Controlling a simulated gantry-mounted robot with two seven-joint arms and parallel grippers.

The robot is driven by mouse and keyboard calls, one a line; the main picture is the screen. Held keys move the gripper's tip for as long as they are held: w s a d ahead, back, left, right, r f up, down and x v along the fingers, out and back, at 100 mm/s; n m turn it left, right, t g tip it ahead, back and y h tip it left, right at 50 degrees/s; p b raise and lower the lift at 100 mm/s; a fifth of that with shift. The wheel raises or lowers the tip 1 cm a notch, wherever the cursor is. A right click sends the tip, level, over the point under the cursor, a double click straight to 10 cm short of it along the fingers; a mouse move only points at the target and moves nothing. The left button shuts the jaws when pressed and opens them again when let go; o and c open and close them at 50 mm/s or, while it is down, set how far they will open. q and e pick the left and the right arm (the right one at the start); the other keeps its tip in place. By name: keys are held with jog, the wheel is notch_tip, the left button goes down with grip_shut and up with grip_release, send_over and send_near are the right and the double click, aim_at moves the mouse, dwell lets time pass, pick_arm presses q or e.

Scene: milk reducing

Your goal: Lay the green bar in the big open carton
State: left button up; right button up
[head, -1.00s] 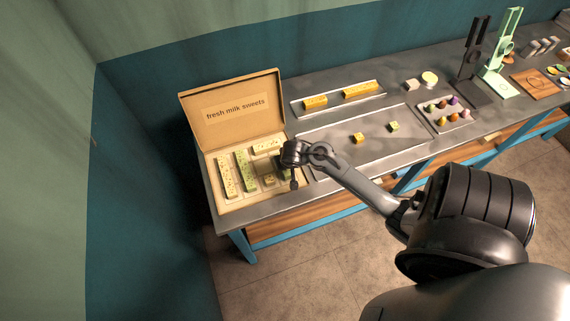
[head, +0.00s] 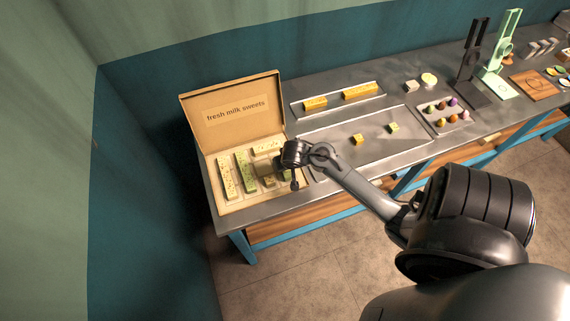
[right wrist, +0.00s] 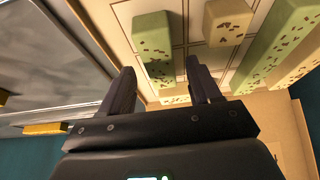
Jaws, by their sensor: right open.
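The big open carton (head: 222,208) stands at the left end of the table, its lid raised and lettered "fresh milk sweets". A short speckled green bar (right wrist: 154,50) lies in its right part; in the head view it is mostly hidden by my right gripper (head: 294,184). In the right wrist view, my right gripper (right wrist: 160,76) is open, its fingertips on either side of the near end of this bar. I cannot tell whether they touch it. A longer green bar (head: 247,172) lies further left in the carton. My left gripper is not in view.
The carton also holds a long pale bar (head: 226,180) and smaller pale pieces. A grey tray (head: 340,155) with two small cubes lies to the right. A narrow tray (head: 375,96) with yellow bars is behind it. A tray of coloured sweets (head: 440,122) sits further right.

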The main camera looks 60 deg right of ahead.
jog(key=p+v, duration=0.3)
jog(key=v, duration=0.7)
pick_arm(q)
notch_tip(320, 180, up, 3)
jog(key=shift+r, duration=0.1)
pick_arm(e)
jog(key=s+a+r+n+y, duration=0.1)
jog(key=s+a+n, duration=0.3)
jog(key=a, duration=0.6)
jog(key=s+a+r+n+y, duration=0.2)
jog(key=a+n, duration=0.4)
jog(key=a, duration=0.5)
jog(key=s+r, duration=0.1)
jog(key=s, duration=0.1)
jog(key=shift+s+a+r, duration=0.25)
jog(key=shift+s+a, duration=0.05)
jog(key=shift+s, duration=0.05)
